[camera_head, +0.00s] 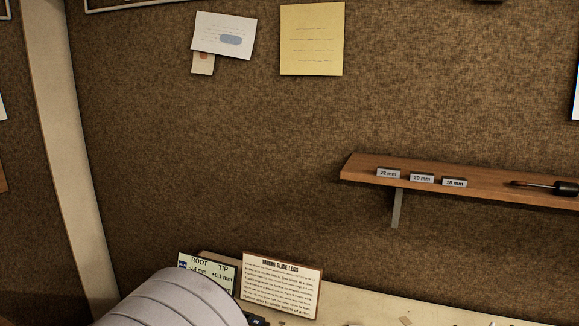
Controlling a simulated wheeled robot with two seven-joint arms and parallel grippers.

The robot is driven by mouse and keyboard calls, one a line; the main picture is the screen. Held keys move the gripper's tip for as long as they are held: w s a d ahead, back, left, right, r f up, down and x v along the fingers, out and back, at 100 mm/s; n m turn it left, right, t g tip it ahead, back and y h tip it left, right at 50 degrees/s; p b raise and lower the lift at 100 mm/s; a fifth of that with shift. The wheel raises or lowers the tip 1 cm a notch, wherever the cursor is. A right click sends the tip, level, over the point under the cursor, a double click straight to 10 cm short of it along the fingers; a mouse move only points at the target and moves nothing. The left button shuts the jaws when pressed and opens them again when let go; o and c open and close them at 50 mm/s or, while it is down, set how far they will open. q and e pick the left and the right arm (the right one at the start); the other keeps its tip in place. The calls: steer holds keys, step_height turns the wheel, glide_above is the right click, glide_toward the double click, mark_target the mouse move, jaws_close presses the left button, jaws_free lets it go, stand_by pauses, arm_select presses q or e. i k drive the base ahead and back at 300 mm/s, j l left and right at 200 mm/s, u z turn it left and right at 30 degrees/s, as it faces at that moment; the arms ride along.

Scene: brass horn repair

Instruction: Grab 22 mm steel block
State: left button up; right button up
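The 22 mm steel block (388,173) is a small grey block with a printed label on its front. It stands leftmost of three similar blocks on a wooden wall shelf (358,171), near the shelf's left end. The 20 mm block (422,178) and the 18 mm block (454,182) stand to its right with small gaps between them. Neither of my grippers shows in the head view. A light grey rounded, ribbed shape fills the bottom left; I cannot tell whether it is part of my arm.
A dark-handled tool (564,188) lies on the shelf's right part. A metal bracket (396,208) supports the shelf from below. On the bench (370,308), a "Truing slide legs" card (281,284) and a root/tip display (208,272) stand upright.

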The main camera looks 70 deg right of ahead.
mark_target(384, 171)
steer(key=i+z, duration=0.3)
steer(key=z, duration=0.15)
steer(key=i+z, duration=0.25)
steer(key=z, duration=0.2)
steer(key=i+j+z, duration=0.25)
steer(key=z, duration=0.2)
